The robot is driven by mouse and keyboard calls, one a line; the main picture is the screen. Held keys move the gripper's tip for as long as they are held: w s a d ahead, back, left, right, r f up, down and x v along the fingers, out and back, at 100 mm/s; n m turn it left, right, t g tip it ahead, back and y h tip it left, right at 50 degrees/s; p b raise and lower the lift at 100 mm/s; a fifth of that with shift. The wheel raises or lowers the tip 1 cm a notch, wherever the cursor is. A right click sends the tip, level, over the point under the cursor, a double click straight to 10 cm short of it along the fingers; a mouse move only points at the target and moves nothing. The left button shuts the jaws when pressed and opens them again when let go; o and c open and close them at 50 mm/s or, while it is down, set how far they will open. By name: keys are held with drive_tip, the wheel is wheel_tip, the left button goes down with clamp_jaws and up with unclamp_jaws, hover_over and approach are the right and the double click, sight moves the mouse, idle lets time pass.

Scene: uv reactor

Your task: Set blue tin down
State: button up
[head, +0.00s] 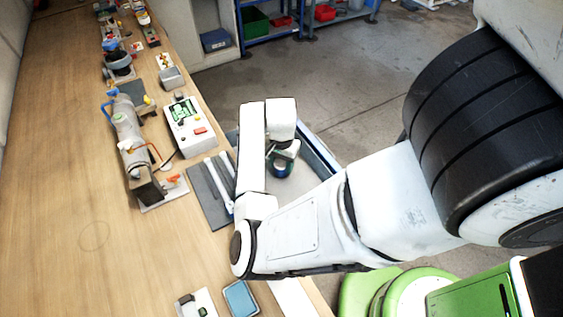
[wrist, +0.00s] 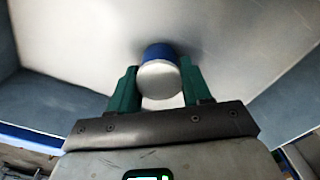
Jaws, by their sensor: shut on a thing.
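The blue tin (wrist: 160,80) is a small round tin with a blue side and a pale silvery end, seen in the wrist view between the two green fingers of my gripper (wrist: 160,92). My gripper is shut on it. In the head view the tin (head: 281,171) shows as a small blue patch under my gripper (head: 280,165), partly hidden by it. Below it is a pale, flat floor inside a blue-rimmed tray or bin (head: 315,150), beside the bench. I cannot tell whether the tin touches that floor.
The wooden bench (head: 75,200) runs along the left, carrying a metal cylinder apparatus (head: 128,140), a white control box (head: 186,125) and a grey mat (head: 205,200). A small blue tray (head: 240,298) lies near the bench's front edge. Blue-grey walls (wrist: 50,105) flank my gripper.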

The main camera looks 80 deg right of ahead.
sight(282, 161)
drive_tip(key=shift+f, duration=0.15)
drive_tip(key=o, duration=1.1)
wheel_tip(282, 161, up, 12)
drive_tip(key=shift+r+b, duration=0.15)
drive_tip(key=shift+b, duration=0.3)
